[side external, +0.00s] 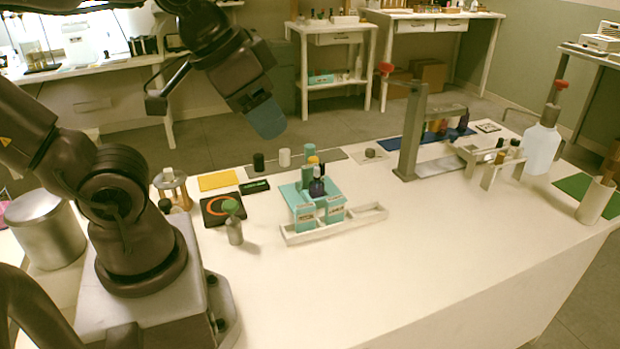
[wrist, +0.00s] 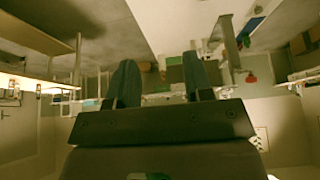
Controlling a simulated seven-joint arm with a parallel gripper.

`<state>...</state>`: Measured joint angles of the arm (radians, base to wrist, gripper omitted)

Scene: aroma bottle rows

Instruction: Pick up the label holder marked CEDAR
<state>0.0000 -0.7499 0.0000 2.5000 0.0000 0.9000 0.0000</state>
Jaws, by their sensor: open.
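Two small teal-and-white label holders stand side by side in a white tray (side external: 357,222), a left one (side external: 305,217) and a right one (side external: 335,210). Their lettering is too small to read, so I cannot tell which, if either, is marked CEDAR. A small black block with pale lettering (side external: 255,186) lies further left; its word is also unreadable. My gripper (side external: 268,122) is up in the air behind and above the table, well away from the holders. In the wrist view its two dark fingers (wrist: 159,72) are apart with nothing between them.
Bottles, including a dark purple one (side external: 317,188), stand on a teal mat (side external: 290,193) just behind the holders. A green-topped bottle (side external: 234,228) stands left of the tray. A grey metal post (side external: 411,135) rises to the right. The front right tabletop (side external: 440,250) is clear.

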